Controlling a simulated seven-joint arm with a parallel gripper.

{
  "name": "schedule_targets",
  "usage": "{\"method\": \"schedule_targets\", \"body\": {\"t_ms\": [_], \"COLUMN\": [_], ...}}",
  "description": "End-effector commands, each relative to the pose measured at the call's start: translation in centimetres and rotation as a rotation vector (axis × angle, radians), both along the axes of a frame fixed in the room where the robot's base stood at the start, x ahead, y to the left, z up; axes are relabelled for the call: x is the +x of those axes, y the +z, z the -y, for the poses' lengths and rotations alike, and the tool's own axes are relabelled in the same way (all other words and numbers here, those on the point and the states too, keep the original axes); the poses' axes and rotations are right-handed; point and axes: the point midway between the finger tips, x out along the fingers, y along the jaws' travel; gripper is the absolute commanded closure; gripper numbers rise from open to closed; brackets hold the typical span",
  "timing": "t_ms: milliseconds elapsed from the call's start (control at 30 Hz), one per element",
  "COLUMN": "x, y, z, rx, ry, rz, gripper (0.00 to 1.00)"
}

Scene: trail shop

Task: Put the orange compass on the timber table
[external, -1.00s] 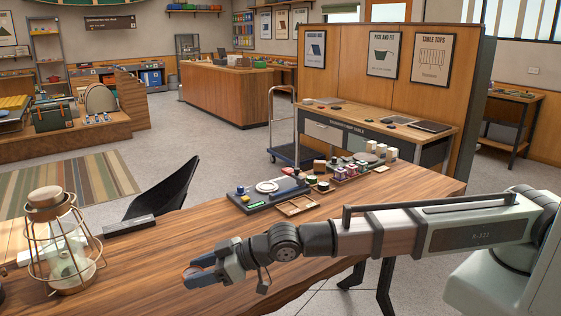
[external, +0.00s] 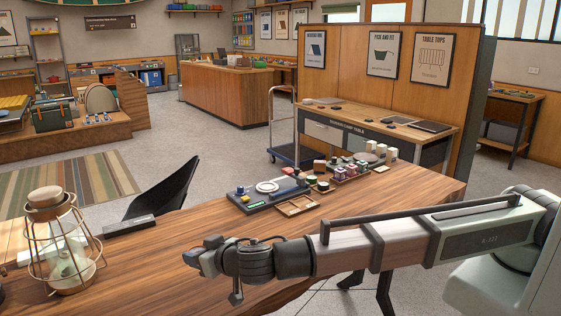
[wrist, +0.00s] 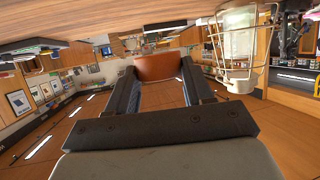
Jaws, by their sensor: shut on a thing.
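My gripper (external: 193,257) is above the timber table (external: 385,212), over its near middle part, pointing left in the external view. In the wrist view my gripper (wrist: 160,76) is shut on a rounded orange-brown thing, which looks like the orange compass (wrist: 158,67). It sits between the two fingertips. In the external view the compass cannot be made out, hidden by the fingers. The gap between gripper and table top is hard to judge.
A wire-caged lantern (external: 62,245) stands left of my gripper. A dark flat box (external: 129,226) lies behind it. A grey tray (external: 268,197) and several small goods fill the far right part of the table. The table top between them is bare.

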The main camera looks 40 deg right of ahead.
Motion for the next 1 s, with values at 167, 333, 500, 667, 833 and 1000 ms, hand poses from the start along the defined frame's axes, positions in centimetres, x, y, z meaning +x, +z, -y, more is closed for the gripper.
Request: {"method": "schedule_targets", "body": {"t_ms": [167, 333, 500, 667, 833, 1000], "x": [0.0, 0.0, 0.0, 0.0, 0.0, 0.0], "y": [-0.1, -0.1, -0.1, -1.0, -3.1, -5.0], "z": [0.1, 0.1, 0.1, 0.1, 0.1, 0.1], "rx": [0.0, 0.001, 0.0, -0.002, -0.003, -0.001], "ry": [-0.054, -0.061, -0.06, -0.06, -0.058, -0.058], "rz": [0.0, -0.001, -0.001, -0.002, -0.001, -0.002], "gripper": [0.83, 0.83, 0.83, 0.83, 0.83, 0.83]}}
